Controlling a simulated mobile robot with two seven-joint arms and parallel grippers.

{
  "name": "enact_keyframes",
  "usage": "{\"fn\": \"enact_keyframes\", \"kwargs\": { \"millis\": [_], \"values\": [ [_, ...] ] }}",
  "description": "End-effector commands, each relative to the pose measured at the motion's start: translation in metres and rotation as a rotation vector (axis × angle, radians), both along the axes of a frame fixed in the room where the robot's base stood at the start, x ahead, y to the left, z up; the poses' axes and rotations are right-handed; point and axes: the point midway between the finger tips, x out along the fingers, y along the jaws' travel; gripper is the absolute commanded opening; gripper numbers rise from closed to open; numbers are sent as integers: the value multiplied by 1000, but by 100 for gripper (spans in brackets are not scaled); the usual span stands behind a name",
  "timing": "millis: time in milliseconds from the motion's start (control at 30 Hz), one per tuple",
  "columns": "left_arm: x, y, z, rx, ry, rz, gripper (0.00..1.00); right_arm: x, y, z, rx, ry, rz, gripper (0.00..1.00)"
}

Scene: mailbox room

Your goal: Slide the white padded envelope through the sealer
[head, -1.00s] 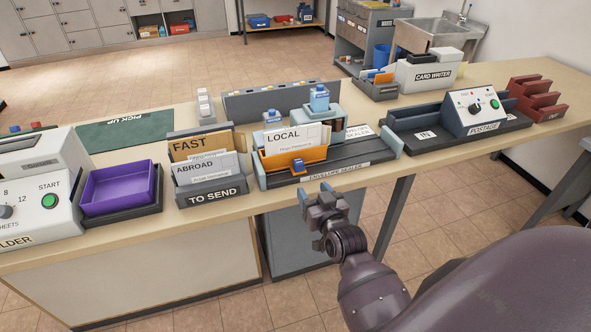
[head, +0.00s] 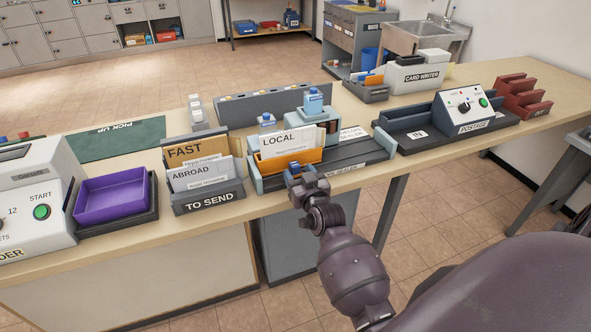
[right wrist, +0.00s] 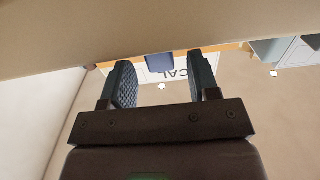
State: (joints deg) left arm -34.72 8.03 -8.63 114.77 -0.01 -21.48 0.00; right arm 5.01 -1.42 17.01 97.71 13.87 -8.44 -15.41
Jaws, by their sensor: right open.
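The white envelope marked LOCAL (head: 283,140) stands upright in an orange holder (head: 311,157) on the envelope sealer (head: 364,153). The sealer is a dark bed with grey-blue ends and a blue-capped bottle above it. My right gripper (head: 306,180) is open at the sealer's front edge, just below the orange holder. In the right wrist view, a blue knob (right wrist: 159,62) appears between the two open fingers of the right gripper (right wrist: 162,75); I cannot tell whether they touch it. My left gripper is out of view.
Left of the sealer stand the TO SEND rack (head: 209,199) with FAST and ABROAD envelopes and a purple tray (head: 112,198). The POSTAGE machine (head: 463,112) stands to the right. The counter's front edge runs close under my right gripper.

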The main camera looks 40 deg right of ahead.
Motion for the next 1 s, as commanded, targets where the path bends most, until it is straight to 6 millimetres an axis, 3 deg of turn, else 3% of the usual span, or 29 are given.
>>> {"fn": "enact_keyframes", "kwargs": {
  "millis": [200, 600, 900, 1000],
  "values": [
    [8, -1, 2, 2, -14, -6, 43, 20, -5, -1, 0, 1, 0, 55],
    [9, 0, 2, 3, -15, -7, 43, 25, -6, 0, 0, 1, 0, 55],
    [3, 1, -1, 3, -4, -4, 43, 24, -6, 0, 0, 1, 0, 9],
    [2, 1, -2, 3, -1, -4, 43, 24, -6, 0, 0, 1, 0, 0]
  ]
}}
